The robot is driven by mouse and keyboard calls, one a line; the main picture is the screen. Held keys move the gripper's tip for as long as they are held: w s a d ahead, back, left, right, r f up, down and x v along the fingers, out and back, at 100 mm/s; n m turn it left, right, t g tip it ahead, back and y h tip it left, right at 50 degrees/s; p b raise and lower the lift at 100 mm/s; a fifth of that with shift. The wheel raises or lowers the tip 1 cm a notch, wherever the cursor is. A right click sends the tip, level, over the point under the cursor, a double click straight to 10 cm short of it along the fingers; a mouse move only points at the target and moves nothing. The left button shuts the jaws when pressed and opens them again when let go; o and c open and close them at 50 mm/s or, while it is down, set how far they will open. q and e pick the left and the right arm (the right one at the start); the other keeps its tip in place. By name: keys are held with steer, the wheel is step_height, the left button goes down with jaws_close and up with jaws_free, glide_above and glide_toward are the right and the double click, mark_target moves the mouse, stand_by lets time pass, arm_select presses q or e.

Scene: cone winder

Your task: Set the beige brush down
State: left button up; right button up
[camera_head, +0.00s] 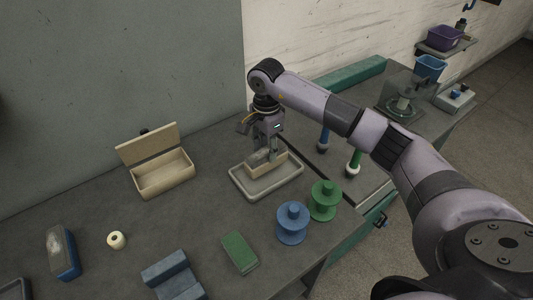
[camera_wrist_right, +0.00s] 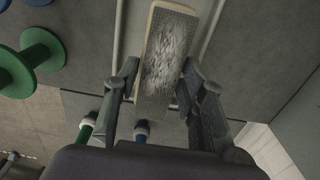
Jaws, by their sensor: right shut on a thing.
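My right gripper (camera_head: 264,152) points down over the grey tray (camera_head: 251,193) and is shut on the beige brush (camera_head: 280,164). The brush is within the tray's outline; I cannot tell whether it touches the tray floor. In the right wrist view, the brush (camera_wrist_right: 166,55) lies lengthwise between the two fingers of the gripper (camera_wrist_right: 157,85), its grey, worn-looking face showing. The tray's rim also shows in that view (camera_wrist_right: 119,30). My left gripper is not in view.
An open wooden box (camera_head: 165,178) stands left of the tray. Blue (camera_head: 292,226) and green (camera_head: 324,203) spools stand at its right front. A green block (camera_head: 239,252), a blue brush (camera_head: 62,252) and a cream roll (camera_head: 116,240) lie nearer. Upright blue and green handles stand right of the tray.

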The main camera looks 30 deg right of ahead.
mark_target(267, 151)
step_height(267, 151, down, 3)
steer(key=shift+r+p, duration=0.2)
steer(key=shift+p, duration=0.1)
steer(key=shift+f, duration=0.3)
steer(key=o, duration=0.8)
steer(key=shift+f, duration=0.1)
steer(key=o, duration=0.5)
steer(key=shift+c, duration=0.2)
